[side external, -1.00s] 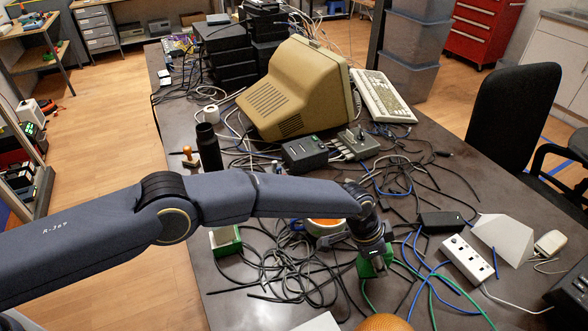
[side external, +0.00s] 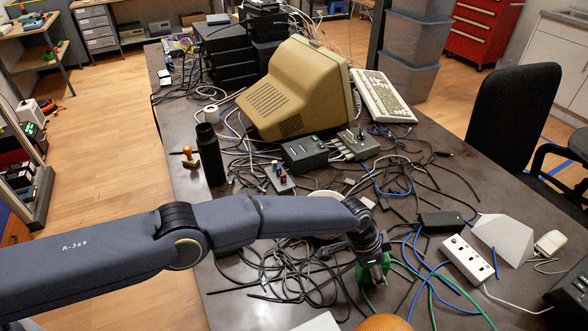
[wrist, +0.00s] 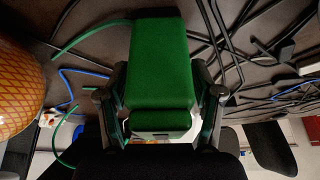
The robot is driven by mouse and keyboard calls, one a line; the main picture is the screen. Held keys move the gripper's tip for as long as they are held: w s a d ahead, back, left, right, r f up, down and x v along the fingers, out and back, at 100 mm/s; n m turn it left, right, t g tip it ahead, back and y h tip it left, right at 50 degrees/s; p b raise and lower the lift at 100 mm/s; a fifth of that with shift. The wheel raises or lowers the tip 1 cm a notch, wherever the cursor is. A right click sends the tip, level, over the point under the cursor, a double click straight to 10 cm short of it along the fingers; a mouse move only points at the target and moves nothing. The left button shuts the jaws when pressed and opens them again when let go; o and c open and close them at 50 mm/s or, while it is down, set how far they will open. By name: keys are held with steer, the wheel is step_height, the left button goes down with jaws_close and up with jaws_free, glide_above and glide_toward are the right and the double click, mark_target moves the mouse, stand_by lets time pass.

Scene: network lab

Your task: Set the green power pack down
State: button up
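The green power pack (wrist: 158,65) is a block with a narrower stepped end. It sits between the two fingers of my gripper (wrist: 160,112) in the wrist view, with a finger against each side. In the side external view the green power pack (side external: 362,272) shows partly behind my gripper (side external: 374,268), low over the cables at the front of the table. My gripper points down. I cannot tell whether the pack's underside touches the table or cables.
Loose black cables (side external: 290,262) crowd the table left of my gripper. Green and blue cables (side external: 428,275) run to its right. An orange ball-like thing (side external: 384,322) lies close in front. A white power strip (side external: 467,260) and a black adapter (side external: 442,222) lie to the right.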

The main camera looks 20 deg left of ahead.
steer(key=shift+r, duration=0.1)
steer(key=shift+a+r, duration=0.15)
steer(key=shift+r, duration=0.4)
steer(key=s+a+r+n+t+y, duration=0.1)
steer(key=a+r+n, duration=0.2)
steer(key=a+r, duration=1.2)
steer(key=s+a+r+n+t+y, duration=0.1)
steer(key=a+r+n+t, duration=0.1)
steer(key=a+r, duration=1.25)
steer(key=s+a+r+n+y, duration=0.1)
steer(key=s+a+r+n, duration=0.3)
steer(key=s+a+r, duration=0.6)
steer(key=s+a+f+n, duration=0.2)
steer(key=s+a, duration=0.3)
steer(key=s, duration=0.2)
steer(key=s+a+f+n+t+y, duration=0.1)
steer(key=s+a+f+n, duration=0.1)
steer(key=s+a, duration=0.3)
steer(key=shift+s+a+f+n, duration=0.3)
steer(key=shift+s, duration=0.65)
